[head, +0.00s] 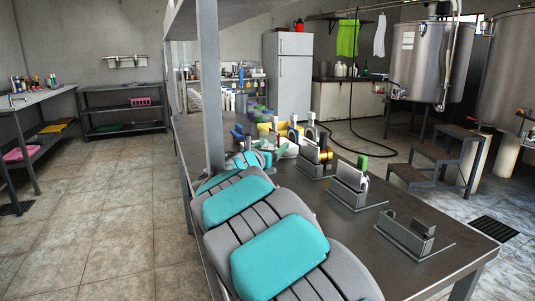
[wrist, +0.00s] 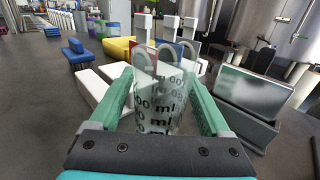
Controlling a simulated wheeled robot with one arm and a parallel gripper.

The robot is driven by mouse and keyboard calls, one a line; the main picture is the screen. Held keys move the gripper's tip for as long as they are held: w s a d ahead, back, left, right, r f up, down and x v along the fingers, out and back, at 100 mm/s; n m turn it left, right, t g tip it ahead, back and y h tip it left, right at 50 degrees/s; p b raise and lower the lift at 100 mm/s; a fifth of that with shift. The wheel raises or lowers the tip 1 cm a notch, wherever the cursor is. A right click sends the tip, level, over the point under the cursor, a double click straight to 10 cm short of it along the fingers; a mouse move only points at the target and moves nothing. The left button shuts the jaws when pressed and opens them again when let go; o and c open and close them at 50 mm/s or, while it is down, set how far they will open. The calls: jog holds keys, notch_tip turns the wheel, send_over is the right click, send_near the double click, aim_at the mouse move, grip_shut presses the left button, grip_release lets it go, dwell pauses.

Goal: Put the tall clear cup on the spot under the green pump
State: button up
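The tall clear cup (wrist: 156,105) shows in the wrist view, with dark "ml" markings on its side. It looks upright, between the two green fingers of my gripper (wrist: 158,78). The fingers stand wide, with gaps beside the cup's lower part; I cannot tell whether the tips touch it. In the head view my gripper (head: 256,157) is low over the table among the clutter, and I cannot make out the cup. A pump with a green top (head: 362,163) stands in a dark holder at the table's right side. The spot under it is not clearly visible.
Other pumps (head: 309,130) stand behind it in a row. An empty dark holder (head: 412,232) is at the near right of the table (head: 400,272).

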grip_shut()
dwell(0.4)
jog(key=shift+r, duration=0.2)
